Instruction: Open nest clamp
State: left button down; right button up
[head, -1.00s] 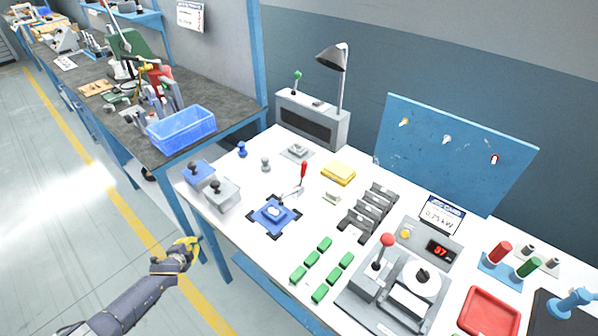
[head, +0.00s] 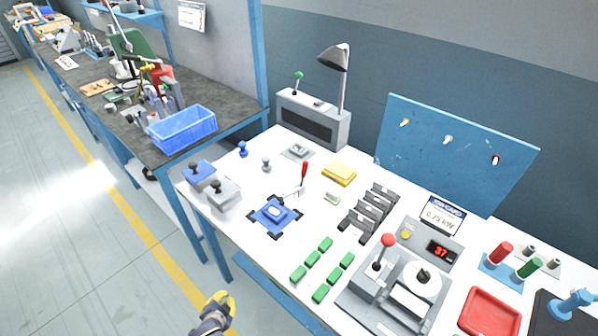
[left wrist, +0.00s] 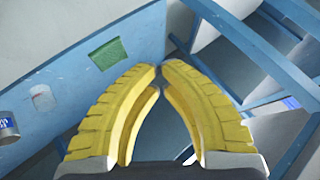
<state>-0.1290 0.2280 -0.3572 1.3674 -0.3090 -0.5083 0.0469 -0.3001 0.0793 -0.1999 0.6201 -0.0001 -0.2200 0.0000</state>
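The nest clamp has a red upright handle (head: 304,171) and a grey metal arm low beside the blue nest (head: 275,215). The nest lies on the white bench, with dark corner pieces and a pale raised part in its middle. My left gripper (head: 219,300) has yellow fingers and is at the lower edge of the head view, in front of the bench and well away from the clamp. In the left wrist view its fingertips (left wrist: 159,70) meet or nearly meet, with nothing between them. My right gripper is not in view.
Grey and blue boxes with black knobs (head: 223,194) stand left of the nest. Green blocks (head: 311,259) lie in front of it, and black racks (head: 369,208) stand to the right. A lamp (head: 334,60) rises behind. The floor before the bench is clear.

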aim_at(304, 173)
pick_arm(q)
jog(key=w+d+r+t, duration=0.1)
jog(key=w+r+t, duration=0.25)
jog(key=r, duration=1.25)
jog(key=w+d+r+t, duration=0.1)
jog(key=w+r+t, duration=0.25)
jog(key=r, duration=1.35)
jog(key=w+d+r+m+g+h, duration=0.55)
jog(key=w+m+g+h, duration=0.2)
jog(key=m, duration=0.35)
jog(key=w+d+r+m+g+h, duration=0.4)
jog(key=w+d+m+g+h, duration=0.3)
jog(key=m, duration=0.4)
jog(key=shift+t+h, duration=0.45)
jog(key=shift+h, duration=0.1)
jog(key=x, duration=1.4)
jog(key=shift+f, duration=0.3)
jog(key=shift+w, duration=0.1)
